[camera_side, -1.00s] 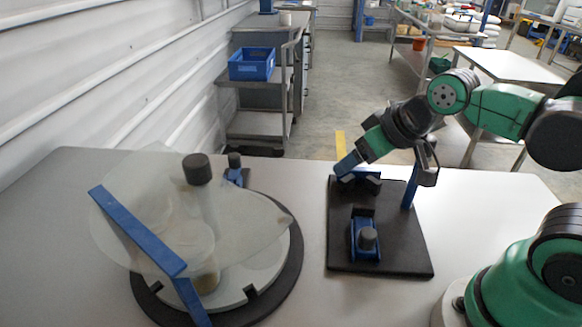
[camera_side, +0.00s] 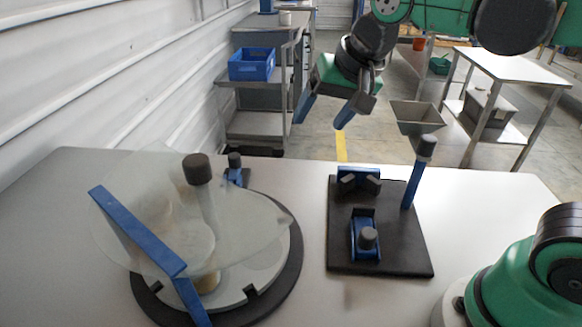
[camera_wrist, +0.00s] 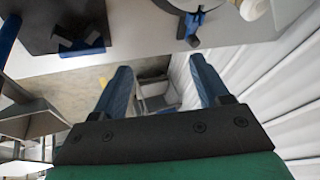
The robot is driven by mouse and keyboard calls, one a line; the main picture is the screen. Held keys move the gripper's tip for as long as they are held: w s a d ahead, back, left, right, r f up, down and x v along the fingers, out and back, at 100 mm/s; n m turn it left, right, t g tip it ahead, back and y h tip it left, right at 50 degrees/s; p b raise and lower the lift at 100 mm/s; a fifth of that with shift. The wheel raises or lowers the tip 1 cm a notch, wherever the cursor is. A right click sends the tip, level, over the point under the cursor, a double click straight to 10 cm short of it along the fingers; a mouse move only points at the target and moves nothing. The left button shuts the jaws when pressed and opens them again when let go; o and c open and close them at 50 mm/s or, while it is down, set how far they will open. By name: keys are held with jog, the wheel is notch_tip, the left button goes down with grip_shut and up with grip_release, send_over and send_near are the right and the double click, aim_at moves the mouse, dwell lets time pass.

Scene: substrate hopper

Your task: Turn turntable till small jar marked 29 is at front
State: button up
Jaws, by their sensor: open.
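The turntable is a pale disc (camera_side: 262,262) on a dark round base (camera_side: 289,268) at the left of the table. A clear curved panel (camera_side: 125,225) with a blue bar (camera_side: 135,230) stands over its front, and a dark-capped post (camera_side: 197,170) rises there. A tan, jar-like shape (camera_side: 207,281) shows blurred behind the panel. No number is legible, so I cannot tell which jar is marked 29. My gripper (camera_side: 322,114) is open and empty, high above the table's far edge. In the wrist view my gripper (camera_wrist: 160,70) has nothing between its fingers.
A small blue part with a dark knob (camera_side: 235,165) sits behind the turntable. A black plate (camera_side: 395,255) to the right bears blue fixtures, a dark-capped blue post (camera_side: 417,175) and a knobbed block (camera_side: 366,239). A grey hopper shape (camera_side: 417,118) shows above. Table between them is clear.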

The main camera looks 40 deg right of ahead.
jog(key=w+a+r+m+g, duration=0.2)
jog(key=w+a+r+m, duration=0.2)
jog(key=m, duration=0.1)
jog(key=r+m+g, duration=0.2)
jog(key=m+g, duration=0.1)
jog(key=m, duration=1.2)
send_over(195, 159)
jog(key=shift+d+f, duration=0.15)
jog(key=shift+f, duration=0.05)
jog(key=shift+a+f+m+g+h, duration=0.2)
jog(key=shift+m+g+h, duration=0.1)
jog(key=shift+m, duration=0.3)
jog(key=shift+n, duration=0.3)
notch_tip(195, 159, down, 8)
jog(key=shift+f, duration=0.2)
jog(key=n, duration=0.3)
jog(key=shift+r+n, duration=0.1)
jog(key=shift+n, duration=0.3)
jog(key=n, duration=0.3)
jog(key=shift+n, duration=0.3)
jog(key=n, duration=0.3)
jog(key=shift+n, duration=0.3)
jog(key=n, duration=0.5)
jog(key=shift+n, duration=0.3)
jog(key=n, duration=1.1)
jog(key=shift+n, duration=0.3)
